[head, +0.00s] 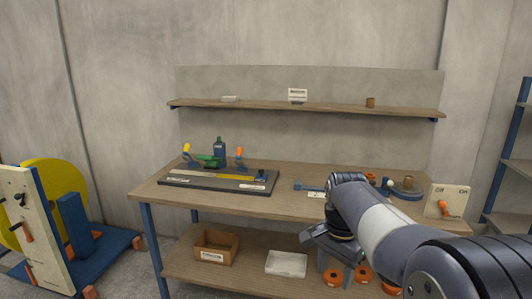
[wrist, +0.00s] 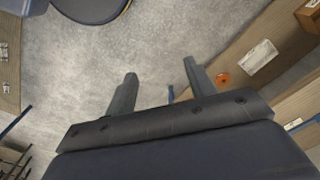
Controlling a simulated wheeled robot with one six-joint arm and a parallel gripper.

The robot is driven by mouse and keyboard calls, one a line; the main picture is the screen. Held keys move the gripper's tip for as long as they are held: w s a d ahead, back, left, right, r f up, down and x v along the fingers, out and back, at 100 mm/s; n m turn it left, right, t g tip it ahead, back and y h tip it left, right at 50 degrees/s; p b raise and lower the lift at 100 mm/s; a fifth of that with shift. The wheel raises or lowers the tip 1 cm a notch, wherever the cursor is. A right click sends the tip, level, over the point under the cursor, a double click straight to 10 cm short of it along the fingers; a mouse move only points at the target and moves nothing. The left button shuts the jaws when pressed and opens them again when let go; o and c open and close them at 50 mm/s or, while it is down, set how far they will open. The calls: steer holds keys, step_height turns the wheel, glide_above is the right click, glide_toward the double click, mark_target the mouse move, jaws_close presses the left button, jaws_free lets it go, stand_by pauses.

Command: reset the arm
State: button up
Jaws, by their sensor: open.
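In the wrist view my gripper (wrist: 160,95) has its two grey fingers spread wide apart, with nothing between them. Grey concrete floor shows beyond the fingers. In the head view my arm reaches in from the lower right and bends in front of the workbench (head: 300,206). The gripper end hangs low near the bench's front edge, and its fingertips cannot be made out there.
The lower shelf holds a cardboard box (head: 215,247), a pale tray (head: 286,264) and orange rolls. A yellow-disc machine (head: 56,190) stands left; a blue rack (head: 512,160) stands right.

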steer(key=s+n+p, duration=0.5)
steer(key=s+n, duration=0.1)
steer(key=s, duration=1)
steer(key=shift+n+t, duration=0.3)
steer(key=shift+t, duration=0.1)
steer(key=shift+f, duration=0.1)
